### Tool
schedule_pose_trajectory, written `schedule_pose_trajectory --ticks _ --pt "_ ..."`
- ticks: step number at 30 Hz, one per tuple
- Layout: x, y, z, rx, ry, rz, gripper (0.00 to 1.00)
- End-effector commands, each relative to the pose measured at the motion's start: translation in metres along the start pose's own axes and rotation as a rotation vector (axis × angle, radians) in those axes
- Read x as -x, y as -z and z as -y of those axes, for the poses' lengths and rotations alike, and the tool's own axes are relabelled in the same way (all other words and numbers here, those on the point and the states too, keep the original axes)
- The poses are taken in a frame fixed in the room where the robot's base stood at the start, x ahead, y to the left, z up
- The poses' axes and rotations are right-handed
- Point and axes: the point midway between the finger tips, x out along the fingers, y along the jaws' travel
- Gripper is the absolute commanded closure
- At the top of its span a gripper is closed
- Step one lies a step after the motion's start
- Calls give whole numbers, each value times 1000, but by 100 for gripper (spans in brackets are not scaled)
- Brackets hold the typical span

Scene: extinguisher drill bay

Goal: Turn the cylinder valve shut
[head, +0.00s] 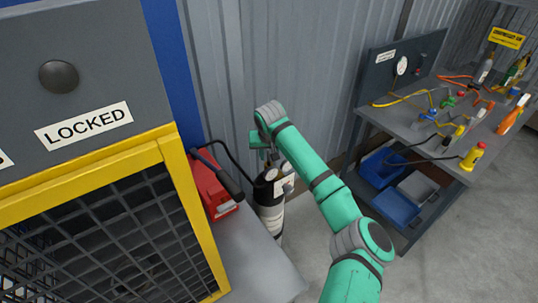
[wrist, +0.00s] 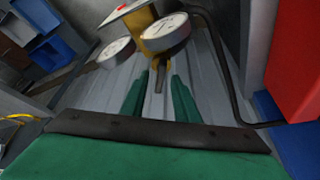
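The cylinder (head: 270,212), black at the top and pale below, stands upright on the floor by the corrugated wall. My gripper (head: 264,152) is just above its top and hides most of the valve in the head view. In the wrist view a brass-coloured fitting (wrist: 152,42) carries two round gauges, one on the left (wrist: 116,51) and one on the right (wrist: 165,32). A thin stem (wrist: 159,78) points from the fitting toward my gripper. My green fingers (wrist: 158,85) are apart, either side of the stem's line; contact cannot be told. No valve handle is clearly visible.
A red box (head: 212,188) with a black hose sits left of the cylinder, beside a yellow-framed mesh cage (head: 85,170) marked LOCKED. A grey workbench (head: 400,115) with hoses, bottles and lower blue bins stands at right. Floor (head: 320,235) between them is clear.

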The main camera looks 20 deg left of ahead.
Motion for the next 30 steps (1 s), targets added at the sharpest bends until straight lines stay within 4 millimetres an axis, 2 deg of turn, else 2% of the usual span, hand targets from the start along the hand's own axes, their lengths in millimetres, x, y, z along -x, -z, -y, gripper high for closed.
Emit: schedule_pose_trajectory --ticks 4,5,8,20,30 --pt "0 0 0 0 0 0 72" --pt "0 0 0 0 0 0 77" --pt "0 0 0 0 0 0 100" --pt "0 0 1 -33 -12 0 100" --pt "0 0 4 -234 -93 2 100"
